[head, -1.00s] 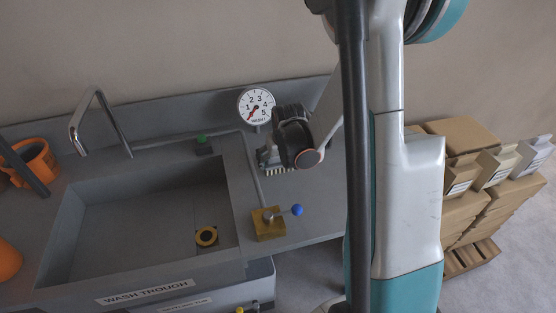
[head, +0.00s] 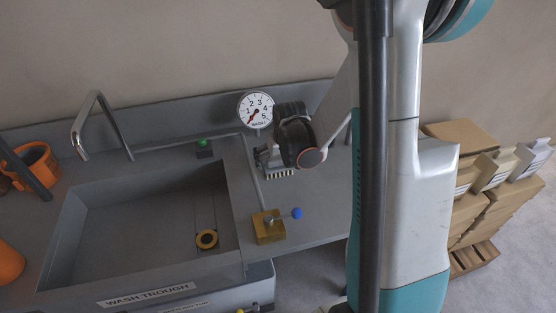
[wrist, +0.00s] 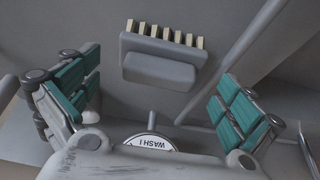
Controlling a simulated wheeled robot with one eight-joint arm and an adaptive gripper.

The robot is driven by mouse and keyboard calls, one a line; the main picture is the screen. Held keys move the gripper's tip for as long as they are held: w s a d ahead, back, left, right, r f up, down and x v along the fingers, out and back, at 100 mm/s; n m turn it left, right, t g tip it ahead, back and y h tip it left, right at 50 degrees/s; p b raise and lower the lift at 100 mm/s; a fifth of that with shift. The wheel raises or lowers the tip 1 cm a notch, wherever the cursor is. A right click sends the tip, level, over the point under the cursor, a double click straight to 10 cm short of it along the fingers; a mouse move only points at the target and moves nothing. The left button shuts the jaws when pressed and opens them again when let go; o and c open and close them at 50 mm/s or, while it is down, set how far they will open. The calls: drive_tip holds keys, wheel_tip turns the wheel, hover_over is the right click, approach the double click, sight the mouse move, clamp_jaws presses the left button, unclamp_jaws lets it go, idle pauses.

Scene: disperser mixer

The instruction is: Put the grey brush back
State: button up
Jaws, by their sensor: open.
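The grey brush (wrist: 160,60) shows in the wrist view with its pale bristles toward the top of the picture and its grey block below. It lies between and just beyond the fingers of my gripper (wrist: 155,98), which is open with green pads well apart on either side and not touching it. In the head view the brush (head: 282,173) is on the counter right of the wash trough, mostly hidden by my gripper (head: 268,157); only its bristle row shows clearly.
The wash trough (head: 152,291) is left of the brush. A round dial (head: 256,108) stands behind it. A brass block (head: 268,227) and a blue knob (head: 297,213) are in front. A green button (head: 204,142) and faucet (head: 76,138) are left. Boxes (head: 465,145) stand at right.

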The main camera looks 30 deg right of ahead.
drive_tip(key=p+v, duration=0.3)
drive_tip(key=v, duration=0.6)
drive_tip(key=shift+a+r, duration=0.1)
